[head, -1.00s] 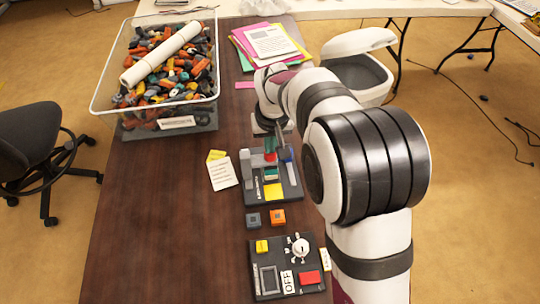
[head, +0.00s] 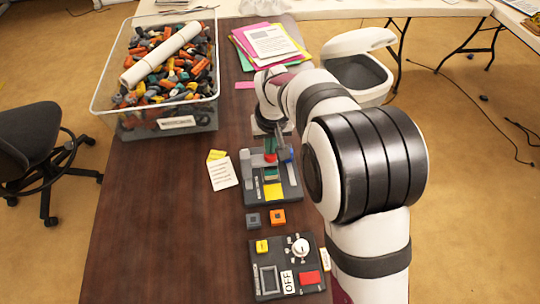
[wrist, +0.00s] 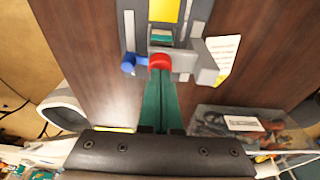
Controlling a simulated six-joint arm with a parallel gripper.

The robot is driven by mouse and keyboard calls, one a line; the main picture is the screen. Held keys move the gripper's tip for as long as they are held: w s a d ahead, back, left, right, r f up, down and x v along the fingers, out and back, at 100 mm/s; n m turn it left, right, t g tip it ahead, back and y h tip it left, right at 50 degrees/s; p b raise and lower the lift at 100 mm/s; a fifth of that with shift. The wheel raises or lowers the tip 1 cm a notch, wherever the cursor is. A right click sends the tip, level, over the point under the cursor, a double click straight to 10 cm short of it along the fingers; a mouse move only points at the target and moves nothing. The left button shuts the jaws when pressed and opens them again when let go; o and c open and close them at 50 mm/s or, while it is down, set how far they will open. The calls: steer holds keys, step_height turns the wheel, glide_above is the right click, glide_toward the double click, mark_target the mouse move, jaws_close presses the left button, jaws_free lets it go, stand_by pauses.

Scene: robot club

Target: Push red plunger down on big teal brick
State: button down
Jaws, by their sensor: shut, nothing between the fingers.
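The red plunger (head: 270,158) is part of the press on a dark board. In the wrist view the red plunger (wrist: 160,61) is right at the tips of my green fingers. The teal brick (head: 271,173) sits under the plunger's front side, between the grey press and a yellow patch; it also shows in the wrist view (wrist: 162,37). My gripper (head: 268,148) is shut and empty, its fingers pointing down over the plunger. The fingertips appear to meet the plunger's top; exact contact is hidden.
A blue knob (wrist: 130,62) is beside the press. A grey brick (head: 253,219) and an orange brick (head: 278,217) lie in front, before a switch panel (head: 267,240). A note card (head: 223,174) is left; a brick bin (head: 154,122) stands behind. The table's left front is clear.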

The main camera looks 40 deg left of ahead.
steer(key=shift+r, duration=3.55)
steer(key=s+d+r+m, duration=0.2)
steer(key=d+m, duration=0.1)
steer(key=d, duration=0.5)
steer(key=s+d+r+m+g, duration=0.1)
steer(key=s+d+r+m, duration=0.1)
steer(key=d, duration=0.7)
steer(key=s+d+r+m, duration=0.2)
steer(key=d+m, duration=0.1)
steer(key=d, duration=0.5)
steer(key=s+d+f+m, duration=0.2)
steer(key=s+d+m, duration=0.1)
steer(key=s, duration=0.4)
steer(key=s+d+f+m, duration=0.1)
steer(key=s+d+m, duration=0.2)
steer(key=s+d, duration=0.2)
steer(key=shift+s+d+f+m+g, duration=0.3)
steer(key=shift+s+f+g, duration=0.1)
steer(key=shift+s, duration=0.55)
